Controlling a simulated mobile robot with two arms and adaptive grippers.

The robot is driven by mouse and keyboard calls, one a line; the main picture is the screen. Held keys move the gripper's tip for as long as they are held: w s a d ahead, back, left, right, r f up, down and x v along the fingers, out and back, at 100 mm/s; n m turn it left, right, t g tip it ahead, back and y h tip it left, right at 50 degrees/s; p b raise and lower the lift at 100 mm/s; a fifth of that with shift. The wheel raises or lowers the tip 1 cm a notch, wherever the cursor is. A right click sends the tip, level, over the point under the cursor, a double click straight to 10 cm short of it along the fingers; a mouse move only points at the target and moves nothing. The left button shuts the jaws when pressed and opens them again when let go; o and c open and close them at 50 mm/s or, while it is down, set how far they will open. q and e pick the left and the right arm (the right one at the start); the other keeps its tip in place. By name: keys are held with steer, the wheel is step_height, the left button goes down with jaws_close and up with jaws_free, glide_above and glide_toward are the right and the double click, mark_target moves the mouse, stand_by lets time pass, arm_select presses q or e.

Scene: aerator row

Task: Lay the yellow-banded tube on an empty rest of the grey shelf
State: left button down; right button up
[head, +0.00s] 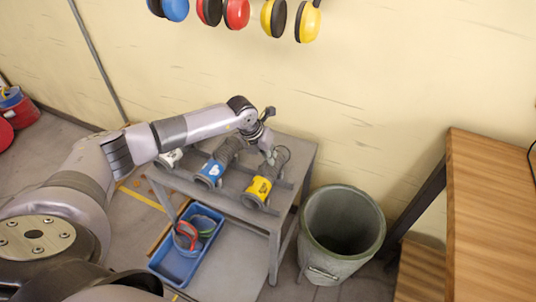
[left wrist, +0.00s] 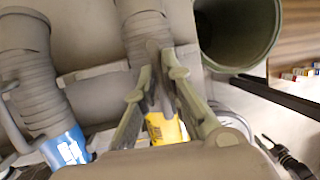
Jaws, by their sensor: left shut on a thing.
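The yellow-banded tube (head: 261,188), grey and ribbed with a loop at its far end, is at the right of the grey shelf (head: 240,211) in the head view. My left gripper (head: 268,150) is above its ribbed part and shut on it. In the left wrist view the fingers (left wrist: 160,80) close around the grey tube, and its yellow band (left wrist: 164,130) shows between them. I cannot tell whether the tube touches the shelf. The blue-banded tube (head: 211,170) lies to its left. My right gripper is not in view.
A white-banded tube (head: 168,159) lies farther left, partly hidden by my arm. A grey-green bin (head: 342,226) stands right of the shelf, with a wooden table (head: 495,220) beyond. A blue crate (head: 177,262) sits low below. Ear defenders (head: 236,14) hang on the wall.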

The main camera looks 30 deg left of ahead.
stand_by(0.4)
arm_select(q)
steer(key=c, duration=1.6)
jaws_free()
steer(key=shift+c, duration=0.2)
